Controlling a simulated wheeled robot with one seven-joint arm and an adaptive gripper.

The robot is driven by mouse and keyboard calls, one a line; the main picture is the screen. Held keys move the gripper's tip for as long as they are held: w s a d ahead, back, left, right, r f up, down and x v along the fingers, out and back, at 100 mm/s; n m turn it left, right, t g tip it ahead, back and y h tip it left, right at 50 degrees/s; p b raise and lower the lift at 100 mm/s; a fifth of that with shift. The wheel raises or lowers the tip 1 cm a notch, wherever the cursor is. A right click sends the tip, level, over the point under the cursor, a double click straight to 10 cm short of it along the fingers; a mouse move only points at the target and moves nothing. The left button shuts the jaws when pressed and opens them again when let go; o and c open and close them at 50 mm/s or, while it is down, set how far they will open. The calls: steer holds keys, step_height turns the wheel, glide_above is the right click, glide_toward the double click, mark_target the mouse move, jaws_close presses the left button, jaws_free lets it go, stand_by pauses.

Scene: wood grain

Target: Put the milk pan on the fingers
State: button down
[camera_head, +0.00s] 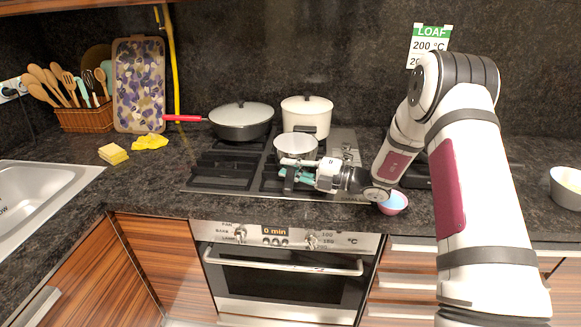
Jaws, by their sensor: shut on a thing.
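The milk pan (296,146) is a small light metal pot, upright, over the middle of the hob. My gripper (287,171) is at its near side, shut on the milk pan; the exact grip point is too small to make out. The black pan supports, likely the fingers, show bare at the front left of the hob (221,175). Supports beneath the milk pan are partly hidden by my gripper. I cannot tell whether the pan rests on them or hangs just above.
A lidded frying pan (241,121) with a red handle and a white lidded pot (307,113) stand at the back of the hob. A pink-blue bowl (393,203) is below my wrist. A yellow cloth (150,142) and sponges (113,154) lie left.

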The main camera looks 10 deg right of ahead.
steer(key=shift+f, duration=0.25)
steer(key=c, duration=1.5)
jaws_free()
steer(key=shift+o, duration=0.2)
steer(key=shift+f, duration=0.1)
steer(key=shift+d, duration=0.1)
